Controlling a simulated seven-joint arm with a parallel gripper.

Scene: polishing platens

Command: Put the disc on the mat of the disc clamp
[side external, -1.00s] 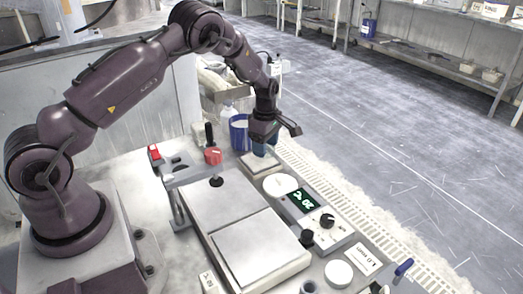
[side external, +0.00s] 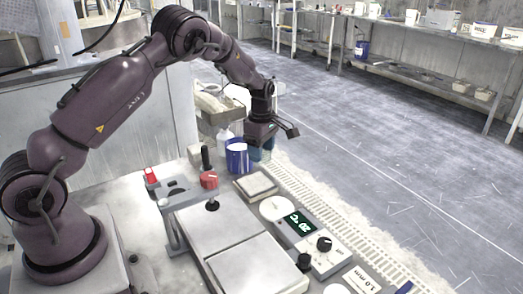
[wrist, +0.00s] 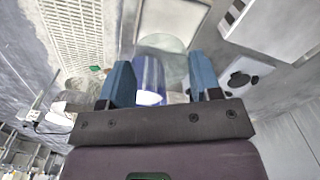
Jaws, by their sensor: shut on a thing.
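My gripper (side external: 261,148) hangs above the bench near the blue cup (side external: 237,160). In the wrist view its two blue fingers (wrist: 158,58) are shut on a pale, see-through disc (wrist: 163,42), held at the fingertips. The disc is too faint to make out in the side view. A square grey tray with a pale pad (side external: 256,186) lies below the gripper and to its front; it also shows beyond the disc in the wrist view (wrist: 205,22).
A control box with a green display (side external: 300,222) and a round white plate (side external: 273,208) stand at the front right. Flat metal platens (side external: 255,268) fill the front. A slotted white strip (side external: 300,197) runs along the bench's right side.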

